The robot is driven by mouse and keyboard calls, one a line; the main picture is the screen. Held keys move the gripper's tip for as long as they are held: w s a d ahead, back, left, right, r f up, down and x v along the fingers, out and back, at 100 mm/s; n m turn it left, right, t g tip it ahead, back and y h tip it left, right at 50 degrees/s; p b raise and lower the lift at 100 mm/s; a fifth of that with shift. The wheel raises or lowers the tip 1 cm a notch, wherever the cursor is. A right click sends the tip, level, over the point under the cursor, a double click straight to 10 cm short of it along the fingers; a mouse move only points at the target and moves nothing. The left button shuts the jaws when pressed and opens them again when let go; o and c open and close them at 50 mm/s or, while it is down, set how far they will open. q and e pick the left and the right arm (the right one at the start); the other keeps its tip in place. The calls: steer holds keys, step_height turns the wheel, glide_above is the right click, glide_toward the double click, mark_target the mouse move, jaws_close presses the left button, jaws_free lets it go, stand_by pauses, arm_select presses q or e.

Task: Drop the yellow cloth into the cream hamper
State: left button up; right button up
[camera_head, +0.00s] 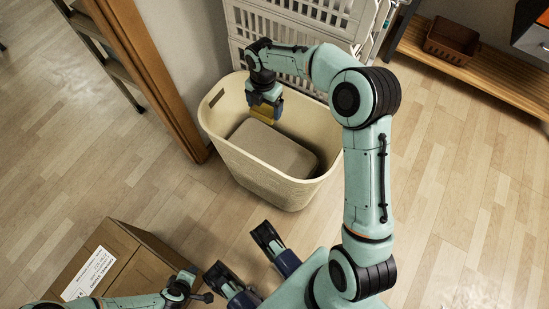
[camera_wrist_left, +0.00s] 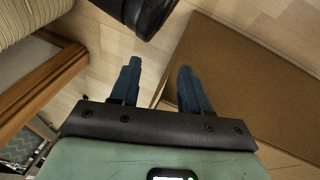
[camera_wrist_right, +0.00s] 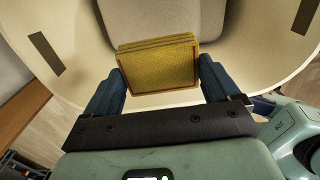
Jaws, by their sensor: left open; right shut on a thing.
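The yellow cloth (camera_head: 264,115) is a folded, layered block with a brown edge. My right gripper (camera_head: 265,103) is shut on it, and it shows between the two blue fingers in the right wrist view (camera_wrist_right: 158,62). The cream hamper (camera_head: 255,178) is a tall open tub with slots near its rim. The cloth hangs over the hamper's opening, above a beige rounded block (camera_head: 275,149) inside. Whether the cloth touches that block is unclear. My left gripper (camera_wrist_left: 158,85) is open and empty, beside a brown cardboard box in the left wrist view.
A cardboard box (camera_head: 127,262) with a white label stands at lower left. A white slatted crate stack (camera_head: 300,20) is behind the hamper. A wooden post (camera_head: 160,75) stands left of it. A low wooden bench (camera_head: 475,70) holds a brown basket (camera_head: 452,40). The floor at right is clear.

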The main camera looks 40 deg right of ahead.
steer(key=o, duration=0.8)
arm_select(q)
steer(key=s+d+r+g+h+p, duration=0.1)
steer(key=s+d+r+p, duration=0.2)
steer(key=s+r+p, duration=0.1)
steer(key=shift+s+r+g, duration=0.2)
steer(key=shift+s+g, duration=0.1)
steer(key=shift+s, duration=0.55)
arm_select(e)
steer(key=shift+o, duration=0.2)
step_height(320, 180, up, 13)
steer(key=shift+r, duration=0.2)
